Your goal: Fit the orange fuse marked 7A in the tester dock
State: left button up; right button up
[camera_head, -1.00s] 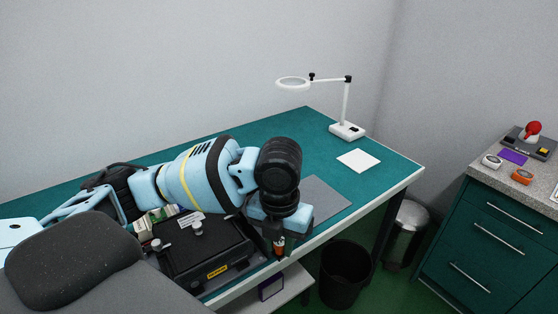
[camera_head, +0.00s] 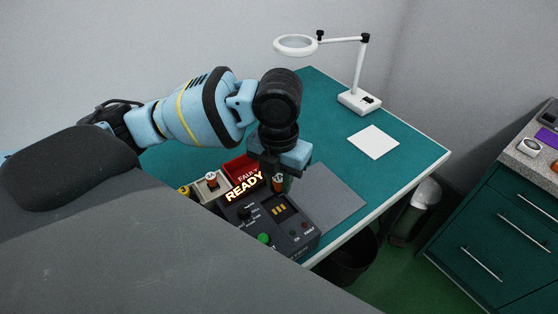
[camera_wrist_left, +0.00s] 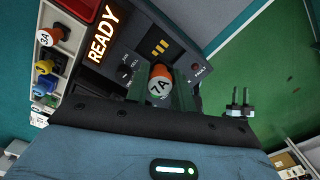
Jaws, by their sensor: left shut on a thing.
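The orange fuse (camera_wrist_left: 160,78), with a white top marked 7A, is gripped by my left gripper (camera_head: 278,178). In the head view the fuse (camera_head: 279,185) hangs below the fingers, over the back part of the black tester (camera_head: 268,223). The tester has a lit READY sign, yellow bars, a knob and a green button. In the left wrist view the fuse stands in front of the tester panel (camera_wrist_left: 133,62). The fuse's lower end and the dock are hidden, so I cannot tell whether they touch. My right gripper is out of view.
Left of the tester is a pale fuse tray (camera_wrist_left: 46,38) with several fuses, one marked 3A. A red FAULT box (camera_head: 240,167) stands behind the READY sign. A grey mat (camera_head: 332,197), white pad (camera_head: 373,142) and magnifier lamp (camera_head: 358,100) are to the right.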

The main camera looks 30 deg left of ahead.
pick_arm(q)
jog(key=shift+w, duration=0.1)
jog(key=shift+d, duration=0.1)
jog(key=shift+s+f, duration=0.2)
jog(key=shift+w+f, duration=0.1)
jog(key=shift+f, duration=2.5)
jog(key=shift+f, duration=0.45)
dwell(1.5)
jog(key=o, duration=1)
jog(key=shift+r, duration=2.5)
